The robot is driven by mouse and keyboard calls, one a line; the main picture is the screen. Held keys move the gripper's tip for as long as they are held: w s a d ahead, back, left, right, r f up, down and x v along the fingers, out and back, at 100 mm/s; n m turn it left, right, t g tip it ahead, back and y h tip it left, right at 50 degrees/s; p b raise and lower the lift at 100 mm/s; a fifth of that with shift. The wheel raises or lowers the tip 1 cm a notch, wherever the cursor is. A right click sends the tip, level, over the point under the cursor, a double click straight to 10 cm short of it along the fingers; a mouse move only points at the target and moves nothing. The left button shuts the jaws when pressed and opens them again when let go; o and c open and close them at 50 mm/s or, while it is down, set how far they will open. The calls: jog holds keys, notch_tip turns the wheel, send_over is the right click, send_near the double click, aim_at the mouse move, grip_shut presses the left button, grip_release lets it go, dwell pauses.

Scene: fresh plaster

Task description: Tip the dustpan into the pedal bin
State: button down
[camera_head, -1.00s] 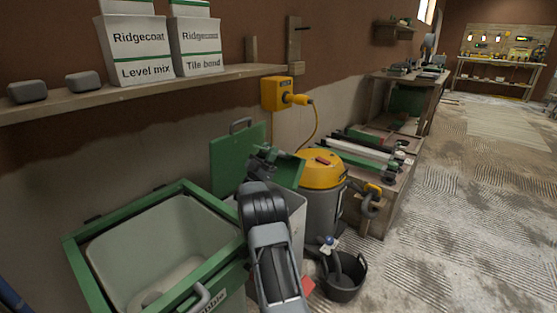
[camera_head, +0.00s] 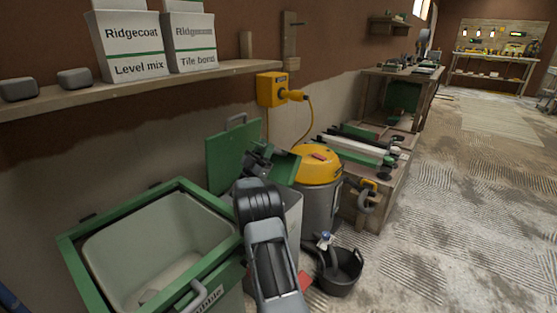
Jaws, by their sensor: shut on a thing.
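My gripper (camera_head: 261,158) is shut on what looks like the green dustpan (camera_head: 285,167), whose pan shows just right of the jaws. The jaws and my wrist hide its handle and most of its inside, so I cannot tell what lies in it. The pedal bin is a grey box (camera_head: 293,214) behind my arm. Its green lid (camera_head: 230,152) stands raised against the wall. The dustpan is over or close above the bin's opening, which my arm hides.
A large green-rimmed rubble bin (camera_head: 72,247) stands open at left. A yellow-topped vacuum (camera_head: 318,165) stands close right of the pedal bin. A black bucket (camera_head: 341,274) sits on the floor. A shelf (camera_head: 105,97) with boxes runs above. The floor at right is clear.

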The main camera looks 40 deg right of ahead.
notch_tip(320, 180, up, 2)
jog(key=shift+a+r+n+t+y+p, duration=0.15)
jog(key=shift+n+t+y+p, duration=0.85)
jog(key=shift+p, duration=0.25)
jog(key=n+t+y+p, duration=0.1)
jog(key=p, duration=0.1)
jog(key=r+t+y+p, duration=0.1)
jog(key=y+p, duration=0.1)
jog(key=p, duration=0.1)
jog(key=shift+r+n, duration=0.25)
jog(key=shift+n, duration=0.15)
jog(key=y+p, duration=0.2)
jog(key=p, duration=0.2)
jog(key=r+n+t+y+p, duration=0.1)
jog(key=y+p, duration=0.1)
jog(key=p, duration=0.2)
jog(key=shift+r+p, duration=0.3)
jog(key=shift+y+p, duration=0.6)
jog(key=shift+p, duration=0.7)
jog(key=shift+f, duration=0.15)
